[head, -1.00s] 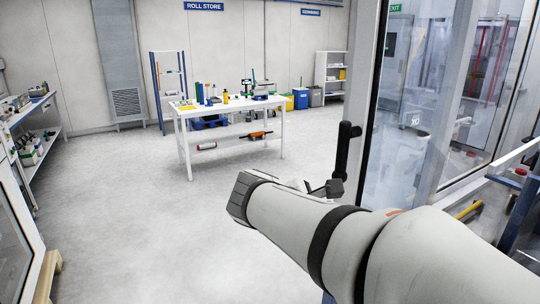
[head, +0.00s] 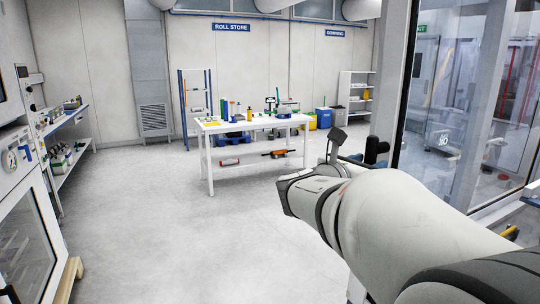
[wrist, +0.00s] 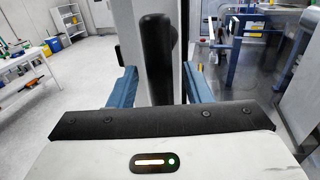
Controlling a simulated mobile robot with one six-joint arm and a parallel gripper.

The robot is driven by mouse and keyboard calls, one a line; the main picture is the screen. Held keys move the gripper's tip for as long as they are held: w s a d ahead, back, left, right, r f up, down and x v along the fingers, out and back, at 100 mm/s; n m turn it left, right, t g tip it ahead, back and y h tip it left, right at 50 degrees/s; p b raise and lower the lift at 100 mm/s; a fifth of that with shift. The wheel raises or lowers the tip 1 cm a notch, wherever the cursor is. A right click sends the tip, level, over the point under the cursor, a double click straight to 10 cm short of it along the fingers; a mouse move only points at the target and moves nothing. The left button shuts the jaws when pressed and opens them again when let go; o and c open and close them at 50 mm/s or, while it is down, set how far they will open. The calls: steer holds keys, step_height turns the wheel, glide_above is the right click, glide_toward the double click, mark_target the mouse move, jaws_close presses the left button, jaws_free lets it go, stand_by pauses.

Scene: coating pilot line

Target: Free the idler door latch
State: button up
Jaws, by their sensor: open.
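A black upright handle (wrist: 157,50) stands on the pale edge of the glass door (wrist: 187,30). In the wrist view it rises between the two blue fingers of my gripper (wrist: 159,80), which is open. A gap shows between the handle and each finger, so the fingers straddle it without visible contact. The handle's lower end is hidden behind my gripper's body. In the head view the handle (head: 375,150) shows just beyond my wrist, and its lower part is hidden by my arm. No separate latch part can be made out.
A white table (head: 250,125) with bottles and tools stands beyond my arm. Cabinets (head: 25,190) and shelving (head: 75,140) line the left. A white shelf (head: 357,90) and bins (head: 324,118) stand at the back. The floor (head: 190,240) between is clear.

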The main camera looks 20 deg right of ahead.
steer(key=shift+x, duration=0.8)
steer(key=shift+c, duration=0.5)
jaws_close()
